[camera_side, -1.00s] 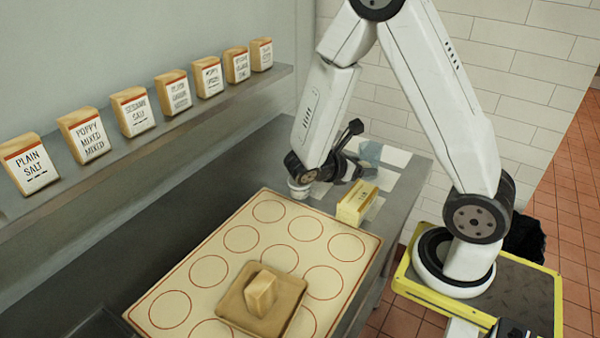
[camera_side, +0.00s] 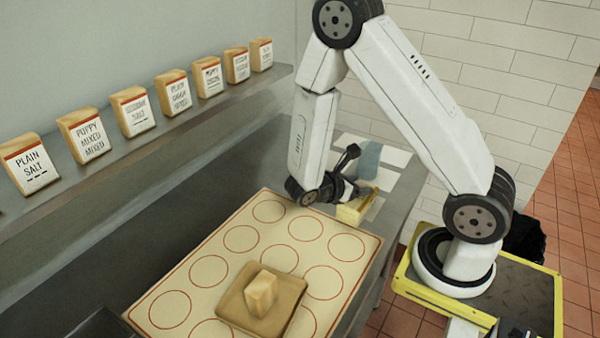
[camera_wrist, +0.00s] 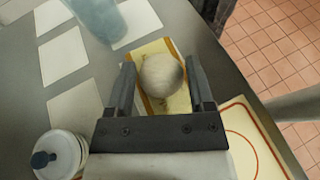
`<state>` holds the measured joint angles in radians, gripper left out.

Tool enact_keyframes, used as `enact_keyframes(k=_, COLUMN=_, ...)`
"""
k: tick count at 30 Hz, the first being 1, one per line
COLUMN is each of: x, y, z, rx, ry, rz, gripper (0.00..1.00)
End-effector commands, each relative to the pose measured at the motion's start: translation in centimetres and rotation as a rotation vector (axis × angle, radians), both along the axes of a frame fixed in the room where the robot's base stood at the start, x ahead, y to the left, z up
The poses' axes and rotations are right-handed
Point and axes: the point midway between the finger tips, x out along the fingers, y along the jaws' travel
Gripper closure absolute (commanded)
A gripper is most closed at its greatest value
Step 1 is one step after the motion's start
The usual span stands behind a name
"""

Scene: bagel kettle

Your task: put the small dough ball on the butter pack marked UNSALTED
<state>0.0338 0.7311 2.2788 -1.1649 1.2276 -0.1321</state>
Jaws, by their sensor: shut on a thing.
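My gripper (camera_wrist: 161,72) is shut on the small dough ball (camera_wrist: 162,78), a pale round ball between the two dark fingers in the wrist view. The ball is over a yellow butter pack (camera_wrist: 152,48), covering part of it. I cannot tell whether the ball touches the pack. In the side view my gripper (camera_side: 345,190) is at the butter pack (camera_side: 352,212), which stands behind the mat's far right corner, partly hidden by the gripper. The ball is hidden there. The pack's marking cannot be read.
A cream mat (camera_side: 190,265) with red circles lies in front, bearing a tan slab (camera_side: 290,313) with a butter-coloured block (camera_side: 262,291). White cards (camera_wrist: 62,55), a bluish clear object (camera_wrist: 97,18) and a white jar (camera_wrist: 60,152) lie near the gripper. Labelled packs line the shelf (camera_side: 140,150).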

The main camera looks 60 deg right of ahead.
Motion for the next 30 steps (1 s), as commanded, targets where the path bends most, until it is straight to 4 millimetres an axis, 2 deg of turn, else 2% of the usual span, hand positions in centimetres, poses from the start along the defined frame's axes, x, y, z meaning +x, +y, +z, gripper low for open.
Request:
enact_keyframes(k=3, x=0.00, y=0.00, z=-0.57, rx=0.000, ry=-0.001, rz=0.000, gripper=0.89)
enact_keyframes(k=17, x=0.00, y=0.01, z=-0.94, rx=0.001, ry=-0.001, rz=0.000, gripper=0.89)
enact_keyframes(k=18, x=0.01, y=0.01, z=-0.95, rx=0.001, ry=-0.001, rz=0.000, gripper=0.25)
enact_keyframes(k=20, x=0.01, y=0.01, z=-0.94, rx=0.001, ry=-0.001, rz=0.000, gripper=0.06)
enact_keyframes(k=21, x=0.01, y=0.00, z=-0.93, rx=0.000, ry=-0.002, rz=-0.001, gripper=0.00)
enact_keyframes(k=30, x=0.00, y=0.00, z=-0.84, rx=0.000, ry=-0.002, rz=-0.001, gripper=0.00)
